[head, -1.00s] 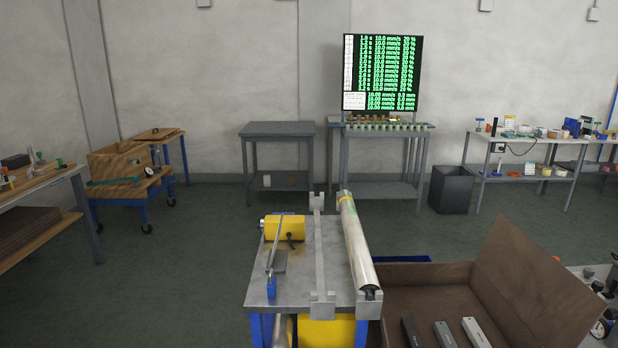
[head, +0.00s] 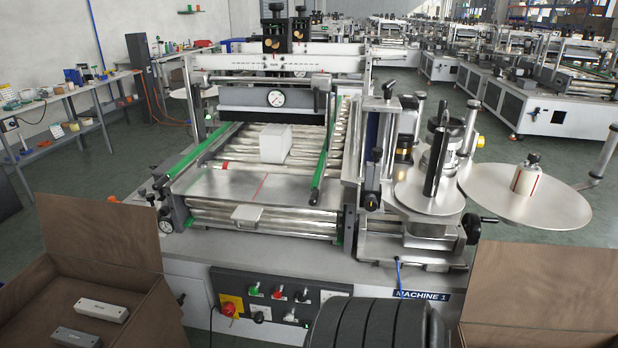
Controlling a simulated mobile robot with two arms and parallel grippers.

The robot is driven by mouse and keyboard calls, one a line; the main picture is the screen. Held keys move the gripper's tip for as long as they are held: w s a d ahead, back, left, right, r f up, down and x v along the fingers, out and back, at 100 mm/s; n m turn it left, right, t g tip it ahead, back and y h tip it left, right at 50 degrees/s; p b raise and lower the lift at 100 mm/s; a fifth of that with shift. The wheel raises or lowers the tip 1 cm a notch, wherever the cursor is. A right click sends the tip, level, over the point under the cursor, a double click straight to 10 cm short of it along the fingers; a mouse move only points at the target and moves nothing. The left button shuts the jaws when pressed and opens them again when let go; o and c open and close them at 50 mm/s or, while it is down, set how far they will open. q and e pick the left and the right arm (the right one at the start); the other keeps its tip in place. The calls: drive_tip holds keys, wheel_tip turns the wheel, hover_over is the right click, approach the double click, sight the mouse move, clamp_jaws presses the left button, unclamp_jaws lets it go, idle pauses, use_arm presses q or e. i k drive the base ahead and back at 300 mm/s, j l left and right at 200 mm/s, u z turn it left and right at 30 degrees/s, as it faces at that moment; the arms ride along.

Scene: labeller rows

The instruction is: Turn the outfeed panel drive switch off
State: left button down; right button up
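A dark control panel (head: 275,308) is set in the front of the labelling machine in the head view. It carries a green switch (head: 253,291), a red switch (head: 277,292) and a black switch (head: 302,296) in a row. A larger red-on-yellow rotary switch (head: 230,307) sits at its left end. The panel's labels are too small to read, so I cannot tell which switch is the drive switch or whether this is the outfeed panel.
An open brown box (head: 60,235) holding grey blocks is at left, another brown box (head: 540,285) at right. A white box (head: 275,143) rests on the rollers. A "MACHINE 1" plate (head: 422,294) is right of the panel.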

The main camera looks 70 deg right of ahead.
sight(259, 318)
drive_tip(key=z, duration=2.05)
